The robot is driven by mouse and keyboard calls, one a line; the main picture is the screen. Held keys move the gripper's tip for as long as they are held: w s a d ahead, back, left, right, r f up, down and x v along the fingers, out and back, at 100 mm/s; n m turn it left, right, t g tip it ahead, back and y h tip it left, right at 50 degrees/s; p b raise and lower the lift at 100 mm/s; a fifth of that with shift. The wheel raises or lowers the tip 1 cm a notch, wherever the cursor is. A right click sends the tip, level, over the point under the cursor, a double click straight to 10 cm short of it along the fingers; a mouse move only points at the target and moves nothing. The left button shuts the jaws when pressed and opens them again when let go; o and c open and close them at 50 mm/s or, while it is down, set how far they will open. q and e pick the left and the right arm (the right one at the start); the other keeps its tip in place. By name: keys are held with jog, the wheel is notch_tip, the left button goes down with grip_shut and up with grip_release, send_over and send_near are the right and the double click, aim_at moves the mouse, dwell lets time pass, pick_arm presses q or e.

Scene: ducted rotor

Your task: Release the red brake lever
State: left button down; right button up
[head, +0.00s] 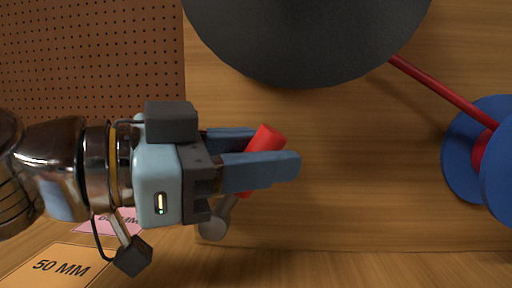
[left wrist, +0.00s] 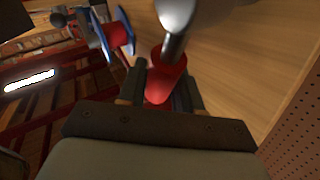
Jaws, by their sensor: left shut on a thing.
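The red brake lever (head: 266,139) has a red cylindrical grip on a grey metal rod, which runs down to a round grey end (head: 213,227). It leans up and to the right in the head view. My left gripper (head: 272,160) comes in from the left and is shut on the red grip, one blue finger on each side. In the left wrist view the red grip (left wrist: 168,78) sits between the two fingers, with the shiny metal rod (left wrist: 176,20) beyond it. The fingers hide part of the grip. My right gripper is not in view.
A large dark round body (head: 305,40) hangs above the gripper. A red rod (head: 440,88) runs from it to blue discs (head: 465,150) at the right. A brown pegboard (head: 90,60) and a "50 MM" card (head: 55,268) are at the left. Bare wood lies right of the fingers.

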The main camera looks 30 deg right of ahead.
pick_arm(q)
jog(key=shift+s+d+f+m+t+y+p, duration=0.25)
jog(key=shift+d+f+m+y+p, duration=0.3)
jog(key=shift+y+p, duration=0.4)
jog(key=shift+s+d+f+m+t+y+p, duration=0.15)
jog(key=shift+s+d+f+m+y+p, duration=0.15)
jog(key=shift+f+y+p, duration=0.45)
jog(key=shift+s+d+f+m+t+y+p, duration=0.25)
jog(key=shift+d+f+m+y+p, duration=0.2)
jog(key=shift+y+p, duration=0.65)
jog(key=c, duration=1.1)
grip_release()
jog(key=p+v, duration=0.1)
jog(key=v, duration=1.2)
jog(key=shift+a+r, duration=0.2)
jog(key=shift+a, duration=0.15)
